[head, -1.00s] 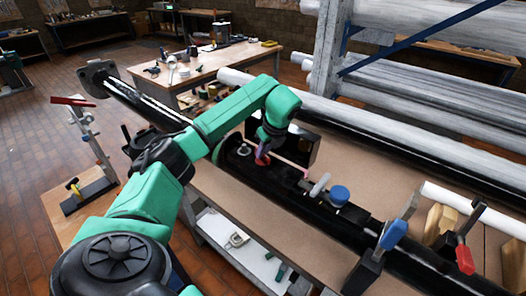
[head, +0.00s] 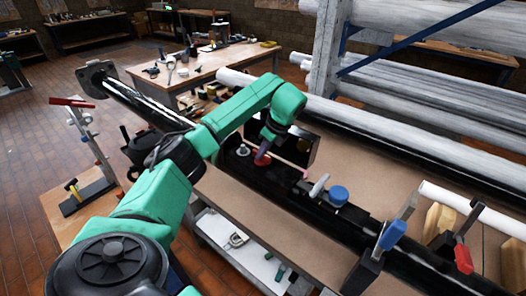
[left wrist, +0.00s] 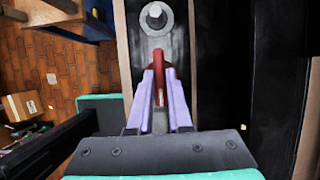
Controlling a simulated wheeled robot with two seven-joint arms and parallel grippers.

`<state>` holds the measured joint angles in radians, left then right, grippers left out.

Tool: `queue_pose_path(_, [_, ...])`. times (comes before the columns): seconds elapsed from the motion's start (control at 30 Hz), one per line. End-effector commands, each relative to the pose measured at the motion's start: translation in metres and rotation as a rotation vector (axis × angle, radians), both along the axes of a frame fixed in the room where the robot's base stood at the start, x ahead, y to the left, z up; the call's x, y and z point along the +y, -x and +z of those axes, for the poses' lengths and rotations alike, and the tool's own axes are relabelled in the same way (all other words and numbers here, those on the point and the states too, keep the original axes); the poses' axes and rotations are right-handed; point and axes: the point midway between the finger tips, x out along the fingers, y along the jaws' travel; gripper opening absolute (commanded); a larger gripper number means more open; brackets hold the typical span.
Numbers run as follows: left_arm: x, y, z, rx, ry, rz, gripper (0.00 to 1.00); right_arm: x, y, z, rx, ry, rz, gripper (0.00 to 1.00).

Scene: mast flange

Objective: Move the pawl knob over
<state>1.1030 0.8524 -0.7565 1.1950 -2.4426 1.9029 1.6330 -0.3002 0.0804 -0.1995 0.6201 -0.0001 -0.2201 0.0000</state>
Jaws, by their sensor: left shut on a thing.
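A red part, which looks like the pawl knob (head: 261,162), sits on top of the long black mast (head: 295,207), beside a round grey bolt (head: 243,150). My left gripper (head: 263,153) reaches down to it from above. In the left wrist view, the lavender fingers of the left gripper (left wrist: 158,72) are closed around the narrow red knob (left wrist: 159,57), with the grey bolt (left wrist: 156,17) just beyond. The knob's base is partly hidden by the fingers. My right gripper is not in view.
Along the mast stand a grey handle (head: 319,187) and a blue knob (head: 338,195). Clamps with a blue handle (head: 392,235) and a red handle (head: 463,260) stand farther right. A dark open box (head: 300,146) is behind the gripper. A rack of pipes (head: 440,112) stands behind the bench.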

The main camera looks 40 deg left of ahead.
Motion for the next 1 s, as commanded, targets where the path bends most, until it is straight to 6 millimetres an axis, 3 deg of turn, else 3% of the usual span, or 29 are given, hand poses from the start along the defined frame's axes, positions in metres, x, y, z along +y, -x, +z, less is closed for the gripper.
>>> queue_pose_path(0.03, [0.001,-0.001,0.002,-0.007,-0.001,0.002,0.25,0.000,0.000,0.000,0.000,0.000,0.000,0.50])
queue_pose_path(0.1, [0.001,-0.001,0.002,-0.006,-0.001,0.003,0.47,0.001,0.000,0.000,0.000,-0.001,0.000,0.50])
queue_pose_path(0.53, [-0.004,-0.001,0.009,-0.004,0.001,-0.001,0.47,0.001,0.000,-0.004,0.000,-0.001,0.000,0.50])
queue_pose_path(0.63, [-0.011,-0.002,0.025,-0.007,0.001,-0.003,0.47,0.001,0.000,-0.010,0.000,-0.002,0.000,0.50])
queue_pose_path(0.8, [-0.029,-0.003,0.082,-0.009,-0.002,-0.003,0.47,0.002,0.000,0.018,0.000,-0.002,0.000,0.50])
queue_pose_path(1.0, [-0.048,-0.003,0.126,-0.007,-0.002,0.000,0.47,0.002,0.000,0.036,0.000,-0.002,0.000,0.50])
